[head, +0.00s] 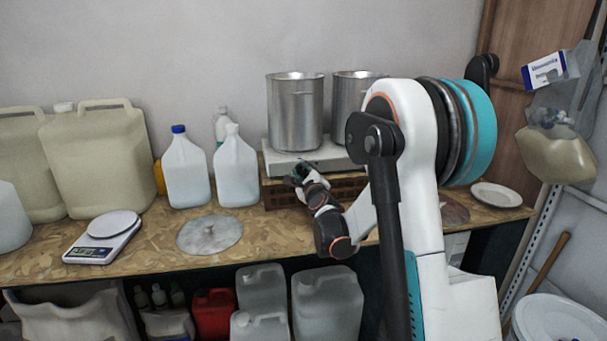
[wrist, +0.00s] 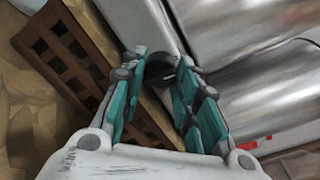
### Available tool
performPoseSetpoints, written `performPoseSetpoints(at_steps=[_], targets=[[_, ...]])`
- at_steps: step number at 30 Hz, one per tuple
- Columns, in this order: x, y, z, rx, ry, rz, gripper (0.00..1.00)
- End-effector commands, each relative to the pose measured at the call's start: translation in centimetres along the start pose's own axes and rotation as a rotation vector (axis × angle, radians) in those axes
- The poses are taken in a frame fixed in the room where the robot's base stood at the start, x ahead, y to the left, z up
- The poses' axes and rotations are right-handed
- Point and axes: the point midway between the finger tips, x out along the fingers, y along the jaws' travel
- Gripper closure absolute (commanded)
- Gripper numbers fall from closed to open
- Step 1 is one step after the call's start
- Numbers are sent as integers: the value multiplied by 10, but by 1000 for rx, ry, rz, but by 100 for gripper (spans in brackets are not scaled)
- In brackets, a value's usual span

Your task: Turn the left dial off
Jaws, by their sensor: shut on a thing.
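The left dial (wrist: 160,66) is a small dark knob on the front face of the white stove (wrist: 133,22) in the wrist view. My gripper (wrist: 160,72) has its teal fingers on either side of the dial and is shut on it. In the head view my gripper (head: 298,176) reaches the front left of the stove (head: 320,156), and its body hides the dial there. Where the dial's mark points cannot be made out. The right dial is not visible in either view.
Two steel pots (head: 295,112) stand on the stove, which rests on a brown slatted crate (head: 282,193). White jugs (head: 236,168) stand close to its left. A round metal lid (head: 209,234) and a scale (head: 103,237) lie on the wooden bench.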

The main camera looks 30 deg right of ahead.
Motion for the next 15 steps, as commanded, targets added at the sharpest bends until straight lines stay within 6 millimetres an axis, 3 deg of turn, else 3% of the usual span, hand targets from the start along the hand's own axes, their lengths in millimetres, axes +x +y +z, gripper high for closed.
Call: performPoseSetpoints(at_steps=[15], targets=[[0, 0, 1, -168, 8, -3, 95]])
